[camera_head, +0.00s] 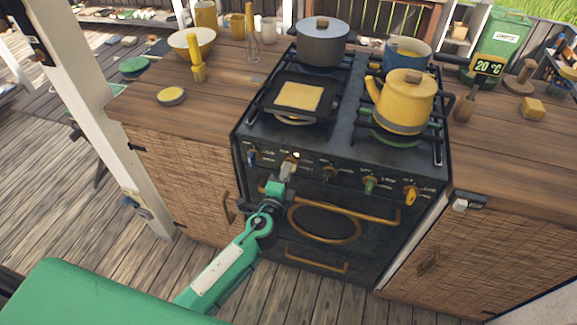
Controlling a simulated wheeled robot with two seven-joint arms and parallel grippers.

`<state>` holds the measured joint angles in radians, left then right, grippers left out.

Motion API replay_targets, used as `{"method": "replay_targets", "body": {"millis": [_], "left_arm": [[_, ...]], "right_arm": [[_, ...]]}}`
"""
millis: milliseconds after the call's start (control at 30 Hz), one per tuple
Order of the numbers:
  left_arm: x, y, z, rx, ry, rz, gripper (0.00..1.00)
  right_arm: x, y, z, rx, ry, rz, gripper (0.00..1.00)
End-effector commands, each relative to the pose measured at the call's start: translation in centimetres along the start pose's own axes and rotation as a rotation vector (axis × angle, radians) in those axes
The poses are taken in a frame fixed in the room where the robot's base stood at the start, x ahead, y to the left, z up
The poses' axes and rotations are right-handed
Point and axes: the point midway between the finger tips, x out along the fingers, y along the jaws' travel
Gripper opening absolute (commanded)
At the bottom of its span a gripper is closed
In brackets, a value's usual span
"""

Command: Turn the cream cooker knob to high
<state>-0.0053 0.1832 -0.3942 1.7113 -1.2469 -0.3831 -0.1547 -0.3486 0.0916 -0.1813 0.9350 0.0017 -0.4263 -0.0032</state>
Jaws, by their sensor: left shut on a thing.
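The black cooker (328,180) stands in the middle of the counter, with a row of coloured knobs along its front panel. My left gripper (288,169) is at the second knob from the left, shut on the cream knob (291,160). The gripper covers most of that knob, so its pointer and setting cannot be read. A small light shows just above it. The neighbouring knobs are a blue one (252,156) at the left, a dark one (330,172), a green one (369,184) and an orange one (410,193) to the right. My right gripper is not in view.
A grey pot (322,45), a griddle pan with a yellow slice (300,97), a yellow kettle (402,101) and a blue pan (406,50) stand on the hob. The brass oven handle (341,208) runs below the knobs. The floor in front is clear.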

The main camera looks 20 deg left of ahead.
Motion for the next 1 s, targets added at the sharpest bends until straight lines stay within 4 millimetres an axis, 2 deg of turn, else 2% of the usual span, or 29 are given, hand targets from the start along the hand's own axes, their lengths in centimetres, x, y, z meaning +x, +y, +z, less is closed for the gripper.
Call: {"method": "replay_targets", "body": {"millis": [33, 167, 467, 733, 1000], "left_arm": [[0.0, -0.2, 0.0, 0.064, 0.002, 0.003, 0.04], [0.0, -0.1, 0.0, 0.181, 0.001, 0.002, 0.04], [0.0, -0.1, 0.0, 0.212, 0.001, 0.001, 0.04], [0.0, -0.1, 0.0, 0.51, 0.002, 0.002, 0.04], [0.0, 0.1, 0.0, 0.538, 0.001, 0.002, 0.04]], "right_arm": [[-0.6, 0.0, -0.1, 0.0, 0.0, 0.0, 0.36], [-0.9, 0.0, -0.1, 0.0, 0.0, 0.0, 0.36], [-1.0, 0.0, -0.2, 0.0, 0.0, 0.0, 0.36], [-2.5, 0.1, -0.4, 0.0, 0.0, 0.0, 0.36], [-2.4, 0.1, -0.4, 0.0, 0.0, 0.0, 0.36]]}}
